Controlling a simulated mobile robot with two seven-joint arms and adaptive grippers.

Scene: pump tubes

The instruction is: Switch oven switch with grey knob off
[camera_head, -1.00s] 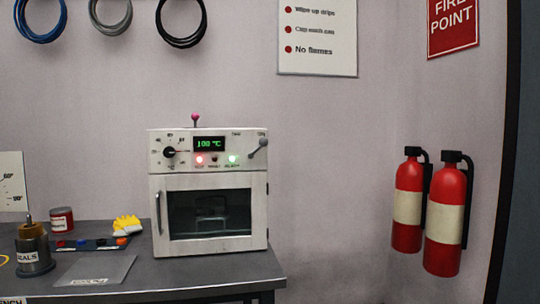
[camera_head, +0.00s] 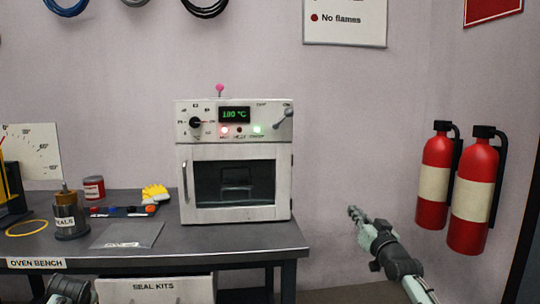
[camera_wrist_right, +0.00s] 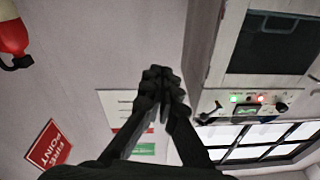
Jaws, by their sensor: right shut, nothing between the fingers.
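The white oven (camera_head: 235,160) stands on the bench. Its switch with the grey knob (camera_head: 286,113) is a short lever at the upper right of the front panel, tilted up and to the right. In the right wrist view the oven appears upside down, with the grey switch (camera_wrist_right: 209,114) near the panel's left end. My right gripper (camera_head: 354,212) is right of the bench, lower than the switch and well apart from it. It is shut and empty; its dark fingers (camera_wrist_right: 158,78) meet in the wrist view.
The panel also has a black dial (camera_head: 196,122), a display and lights; a pink knob (camera_head: 220,88) stands on top. Two red fire extinguishers (camera_head: 472,190) hang at right. The bench (camera_head: 215,238) holds a seals pot (camera_head: 70,217) and small items. Space right of the oven is free.

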